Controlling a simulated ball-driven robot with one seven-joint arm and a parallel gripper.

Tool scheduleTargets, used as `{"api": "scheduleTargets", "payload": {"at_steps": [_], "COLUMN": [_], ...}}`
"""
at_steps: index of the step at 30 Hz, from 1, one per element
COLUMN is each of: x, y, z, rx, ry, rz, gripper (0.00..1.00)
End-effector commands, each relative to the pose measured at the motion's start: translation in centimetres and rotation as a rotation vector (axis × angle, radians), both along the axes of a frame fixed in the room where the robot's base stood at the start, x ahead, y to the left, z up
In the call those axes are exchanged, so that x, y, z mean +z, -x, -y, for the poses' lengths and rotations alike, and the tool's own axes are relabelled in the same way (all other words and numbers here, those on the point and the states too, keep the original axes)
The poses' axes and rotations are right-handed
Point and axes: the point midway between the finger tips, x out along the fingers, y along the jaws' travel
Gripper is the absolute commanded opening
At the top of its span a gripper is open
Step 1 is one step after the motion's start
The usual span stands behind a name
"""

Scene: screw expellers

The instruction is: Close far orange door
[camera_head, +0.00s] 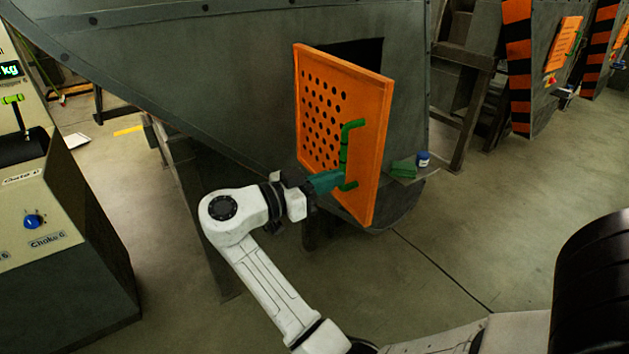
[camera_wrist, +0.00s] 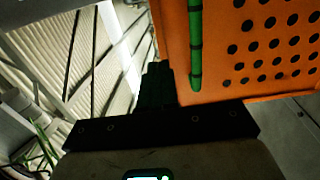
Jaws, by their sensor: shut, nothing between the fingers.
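An orange door (camera_head: 372,130) with rows of round holes stands swung open from the grey machine, and part of a dark opening (camera_head: 364,51) shows behind it. A green handle (camera_head: 345,148) is on the door's front. My gripper (camera_head: 328,181), with teal fingers, is shut and empty at the lower part of the handle. In the wrist view my dark fingers (camera_wrist: 156,84) lie just left of the handle (camera_wrist: 195,45), by the edge of the perforated door (camera_wrist: 265,45). I cannot tell whether they touch the door or the handle.
A small shelf (camera_head: 424,173) right of the door holds a green block (camera_head: 403,168) and a small blue-and-white jar (camera_head: 423,159). A control console (camera_head: 55,230) stands at left. More machines with orange panels (camera_head: 564,43) stand at back right.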

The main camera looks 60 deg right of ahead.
Motion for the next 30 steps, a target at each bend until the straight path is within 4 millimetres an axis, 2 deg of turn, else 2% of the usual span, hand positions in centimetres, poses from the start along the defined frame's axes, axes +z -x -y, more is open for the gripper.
{"api": "scheduleTargets", "payload": {"at_steps": [6, 12, 18, 30], "x": [0.2, 0.2, 0.0, -0.1], "y": [2.6, 4.0, 4.5, 4.7], "z": [3.4, 5.5, 6.3, 6.5], "rx": [-0.002, 0.0, 0.001, 0.006], "ry": [-0.001, -0.001, -0.001, 0.0], "rz": [-0.001, -0.001, 0.001, 0.0], "gripper": [0.0, 0.0, 0.0, 0.0]}}
